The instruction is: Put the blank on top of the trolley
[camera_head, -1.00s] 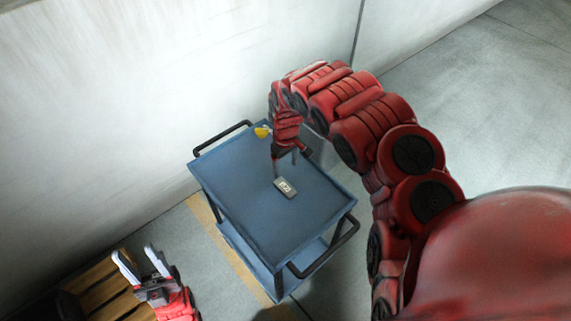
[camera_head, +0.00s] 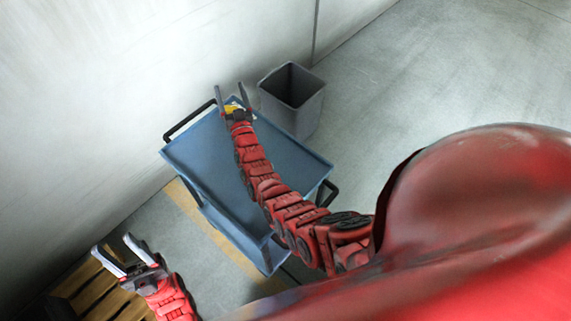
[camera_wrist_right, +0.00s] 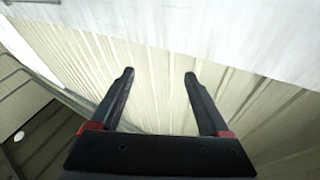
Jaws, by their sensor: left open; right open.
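The blue trolley (camera_head: 300,160) stands by the wall, with a flat top and black handles. My right arm lies across the middle of its top in the head view. My right gripper (camera_head: 229,89) is open and empty at the far edge of the trolley, with its fingers pointing away. In the right wrist view its fingers (camera_wrist_right: 160,75) are apart with only the wall between them. My left gripper (camera_head: 112,243) is open and empty at lower left, apart from the trolley. I cannot make out the blank now; my right arm hides much of the top.
A small yellow thing (camera_head: 232,108) is at the trolley's far end, beside my right gripper. A grey open bin (camera_head: 306,102) stands on the floor just behind the trolley. Wooden slats (camera_head: 95,294) lie under my left gripper. Open floor (camera_head: 430,70) spreads to the right.

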